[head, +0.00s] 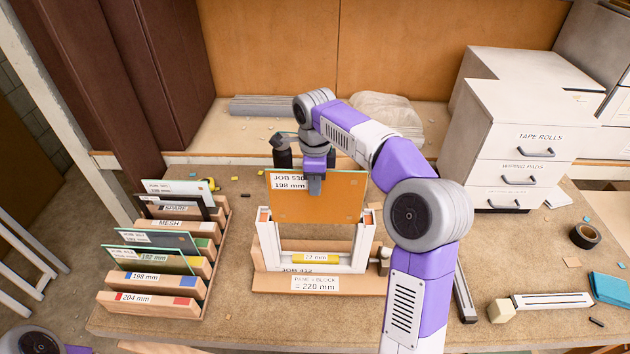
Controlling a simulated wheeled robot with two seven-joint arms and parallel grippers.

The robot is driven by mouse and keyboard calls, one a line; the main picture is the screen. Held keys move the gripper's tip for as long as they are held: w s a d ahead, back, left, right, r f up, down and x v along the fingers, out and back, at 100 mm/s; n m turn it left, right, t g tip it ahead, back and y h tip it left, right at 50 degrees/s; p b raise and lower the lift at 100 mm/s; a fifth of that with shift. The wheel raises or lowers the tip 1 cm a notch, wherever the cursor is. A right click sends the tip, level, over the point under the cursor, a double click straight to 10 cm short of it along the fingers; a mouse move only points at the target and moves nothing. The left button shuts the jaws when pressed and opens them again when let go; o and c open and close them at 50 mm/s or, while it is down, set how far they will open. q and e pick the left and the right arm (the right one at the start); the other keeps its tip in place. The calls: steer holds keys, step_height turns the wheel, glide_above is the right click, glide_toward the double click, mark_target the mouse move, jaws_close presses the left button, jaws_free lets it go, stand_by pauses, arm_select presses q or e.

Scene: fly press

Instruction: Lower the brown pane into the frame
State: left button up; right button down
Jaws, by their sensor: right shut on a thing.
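The brown pane (325,205) hangs upright, with a white label reading JOB 530, 198 mm at its top left. My right gripper (315,188) is shut on its top edge. The white frame (268,245) stands below, with two uprights and an open top. The pane's lower edge is near the upper ends of the uprights, well above the bottom; I cannot tell whether it sits in their slots. A block with a yellow 22 mm label (316,258) lies low between the uprights. My left gripper is out of view.
A wooden rack (160,299) with several panes and size labels stands left of the frame. White drawers (525,150) stand at the back right. A clamp-like bar (550,301), a black tape roll (585,236) and a blue item (609,289) lie at the right.

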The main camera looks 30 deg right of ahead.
mark_target(315, 211)
step_height(315, 211, down, 18)
steer(key=b, duration=1.2)
steer(key=c, duration=1.2)
jaws_free()
steer(key=shift+r, duration=0.1)
steer(key=shift+o, duration=0.5)
step_height(315, 211, up, 8)
steer(key=shift+f+p, duration=0.25)
steer(key=shift+p, duration=0.3)
